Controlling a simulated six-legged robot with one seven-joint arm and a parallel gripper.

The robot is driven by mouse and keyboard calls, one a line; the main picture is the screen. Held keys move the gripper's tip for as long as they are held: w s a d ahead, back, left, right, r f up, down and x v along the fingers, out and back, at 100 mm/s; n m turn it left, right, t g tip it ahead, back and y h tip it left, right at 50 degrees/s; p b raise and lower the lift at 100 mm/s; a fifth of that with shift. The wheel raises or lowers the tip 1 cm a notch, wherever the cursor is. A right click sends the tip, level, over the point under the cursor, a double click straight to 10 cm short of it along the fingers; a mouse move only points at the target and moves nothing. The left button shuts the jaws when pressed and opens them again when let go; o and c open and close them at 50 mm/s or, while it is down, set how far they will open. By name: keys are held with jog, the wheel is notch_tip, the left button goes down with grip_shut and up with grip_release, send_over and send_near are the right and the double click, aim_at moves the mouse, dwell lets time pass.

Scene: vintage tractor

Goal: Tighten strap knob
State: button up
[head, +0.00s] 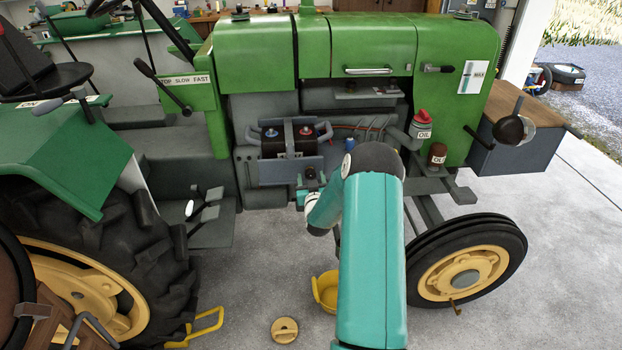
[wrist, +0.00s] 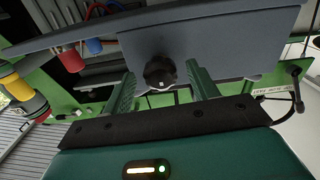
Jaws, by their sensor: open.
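The strap knob is black and lobed, with a small white mark, and shows in the wrist view (wrist: 160,72) on the front of a blue-grey panel (wrist: 215,42). In the head view the knob (head: 311,172) is small and dark, low on the battery holder's front plate (head: 270,172). My gripper (wrist: 160,78) is open, its green fingers on either side of the knob with visible gaps. In the head view my gripper (head: 309,182) is small and partly hidden by my teal arm. The dark battery (head: 288,138) sits above, behind the plate.
Levers and pedals (head: 205,205) are at left. A yellow container (head: 326,290) and a round yellow lid (head: 285,330) lie on the concrete floor below.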

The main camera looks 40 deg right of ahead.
jog(key=shift+w+d, duration=0.25)
jog(key=shift+w, duration=0.05)
jog(key=c, duration=1)
jog(key=shift+m, duration=0.3)
